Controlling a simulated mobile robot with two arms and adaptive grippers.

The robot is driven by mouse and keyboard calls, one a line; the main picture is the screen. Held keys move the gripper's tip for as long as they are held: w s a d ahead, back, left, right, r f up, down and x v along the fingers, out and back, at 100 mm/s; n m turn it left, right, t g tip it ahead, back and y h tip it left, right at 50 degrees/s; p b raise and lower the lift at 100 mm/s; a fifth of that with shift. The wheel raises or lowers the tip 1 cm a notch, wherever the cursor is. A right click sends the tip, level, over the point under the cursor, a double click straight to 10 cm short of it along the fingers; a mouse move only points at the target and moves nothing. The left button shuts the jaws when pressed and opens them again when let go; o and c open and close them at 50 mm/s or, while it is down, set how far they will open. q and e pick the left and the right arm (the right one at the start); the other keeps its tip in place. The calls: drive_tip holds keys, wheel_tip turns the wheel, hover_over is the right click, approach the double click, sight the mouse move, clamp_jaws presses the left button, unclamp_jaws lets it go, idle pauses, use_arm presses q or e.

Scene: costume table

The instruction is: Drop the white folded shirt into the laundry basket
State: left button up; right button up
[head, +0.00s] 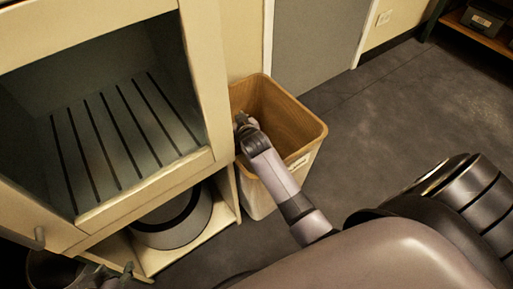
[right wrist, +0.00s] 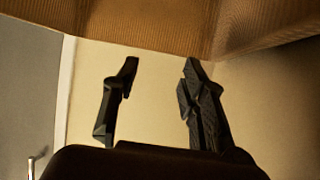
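The laundry basket (head: 307,149), wood-brown inside and pale outside, stands on the floor beside the cabinet. Its brown wall (right wrist: 150,25) crosses the top of the right wrist view. My right arm reaches to it from the lower right. My right gripper (head: 241,121) is at the basket's opening, near its left side. In the right wrist view its two dark fingers (right wrist: 160,100) are apart with nothing between them. My left gripper (head: 113,273) is low at the left, below the cabinet's lower shelf, its fingers apart and empty. No white folded shirt shows; the basket's bottom is hidden.
A cream cabinet (head: 205,75) with an empty slatted compartment fills the left. A round grey container (head: 172,225) sits on its lower shelf. A grey door (head: 315,45) is behind the basket. The dark floor (head: 390,105) to the right is clear.

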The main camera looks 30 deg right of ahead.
drive_tip(key=v, duration=1.2)
